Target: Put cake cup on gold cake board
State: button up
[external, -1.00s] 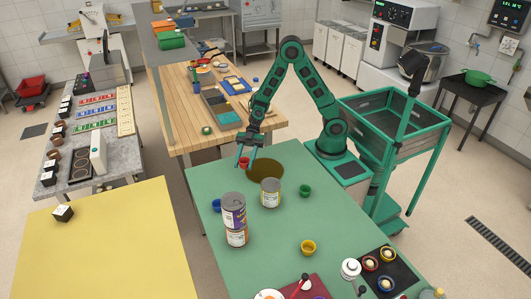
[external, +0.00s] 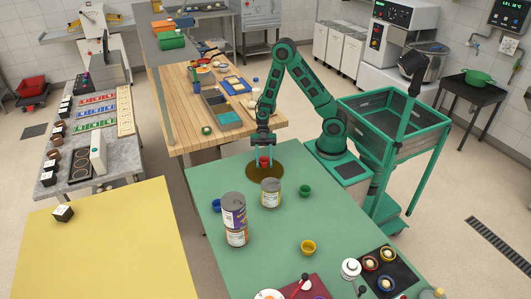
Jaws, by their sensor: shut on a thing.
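The cake cup is a small red cup (external: 264,162). My gripper (external: 264,157) is shut on it, pointing down. The gold cake board (external: 270,175) is a round, dark gold disc near the far edge of the green table. The gripper's fingers partly hide the cup.
Green (external: 305,191), blue (external: 216,205) and yellow (external: 308,247) cups stand on the green table (external: 270,235). A wooden table (external: 185,125) lies behind.

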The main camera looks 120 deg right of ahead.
aim_at(264, 161)
jog(key=shift+f, duration=1.45)
jog(key=shift+f, duration=0.1)
jog(key=o, duration=1)
jog(key=shift+o, duration=0.2)
jog(key=v, duration=0.7)
jog(key=shift+s+d, duration=0.1)
jog(key=shift+d, duration=0.1)
